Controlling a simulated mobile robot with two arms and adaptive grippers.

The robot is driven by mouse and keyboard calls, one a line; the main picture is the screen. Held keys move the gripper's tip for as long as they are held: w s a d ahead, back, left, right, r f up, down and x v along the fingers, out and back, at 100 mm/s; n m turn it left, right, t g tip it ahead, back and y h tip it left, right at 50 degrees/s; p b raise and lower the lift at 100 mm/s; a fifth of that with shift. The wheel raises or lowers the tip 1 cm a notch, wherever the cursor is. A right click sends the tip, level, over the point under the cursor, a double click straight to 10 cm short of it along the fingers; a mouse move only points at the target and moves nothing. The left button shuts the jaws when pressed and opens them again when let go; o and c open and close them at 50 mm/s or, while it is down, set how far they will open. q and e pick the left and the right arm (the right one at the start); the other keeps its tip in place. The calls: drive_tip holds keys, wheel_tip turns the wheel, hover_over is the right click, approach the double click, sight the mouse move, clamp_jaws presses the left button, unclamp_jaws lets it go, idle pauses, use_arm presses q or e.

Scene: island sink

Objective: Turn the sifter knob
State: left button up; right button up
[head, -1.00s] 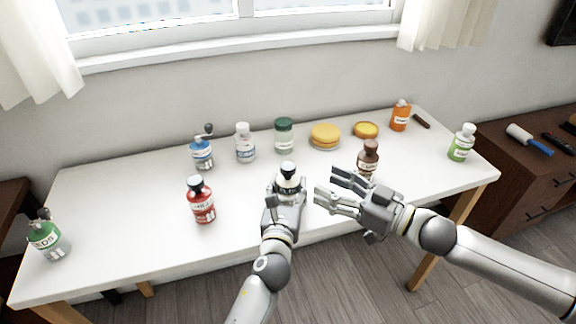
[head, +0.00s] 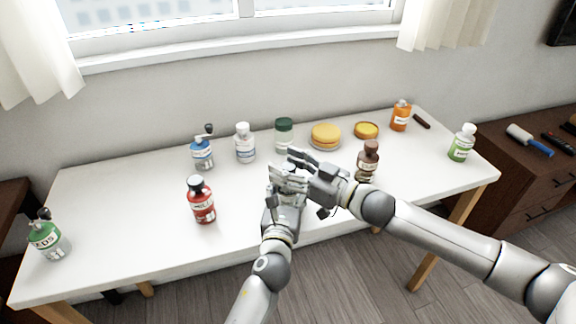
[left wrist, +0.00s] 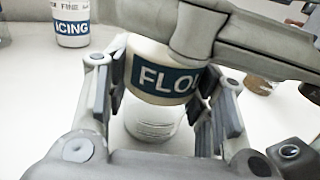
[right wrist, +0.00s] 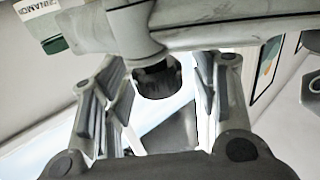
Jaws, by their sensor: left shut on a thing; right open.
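A jar labelled "FLO..." (left wrist: 165,85) with a cream top and clear lower body stands between the fingers of my left gripper (left wrist: 165,110), which is shut on it. In the head view my left gripper (head: 284,200) is at the table's front middle, and the jar is mostly hidden behind the grippers. My right gripper (head: 290,170) is open just above and at the jar's top. In the right wrist view a dark round cap or knob (right wrist: 158,80) sits between the spread fingers of the right gripper (right wrist: 160,100). I cannot tell if they touch it.
A red-labelled bottle (head: 203,202) stands left of the grippers and a brown-topped bottle (head: 367,163) close to my right arm. A blue grinder (head: 202,153), a white-capped bottle (head: 245,144) and a green-lidded jar (head: 284,135) stand behind.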

drive_tip(key=c, duration=1.1)
drive_tip(key=shift+o, duration=0.2)
drive_tip(key=shift+s+a+m+t+h, duration=0.2)
drive_tip(key=shift+m+t+h, duration=0.1)
drive_tip(key=shift+m, duration=0.1)
drive_tip(key=shift+a+r+m+t+h, duration=0.15)
drive_tip(key=shift+m+t+h, duration=0.7)
drive_tip(key=shift+t, duration=0.35)
drive_tip(key=shift+m+h, duration=0.25)
drive_tip(key=shift+h, duration=0.2)
drive_tip(key=shift+w+d+t, duration=0.1)
drive_tip(key=shift+d+t, duration=0.15)
drive_tip(key=shift+t, duration=0.05)
drive_tip(key=o, duration=1.1)
drive_tip(key=shift+d, duration=0.1)
drive_tip(key=shift+c, duration=0.2)
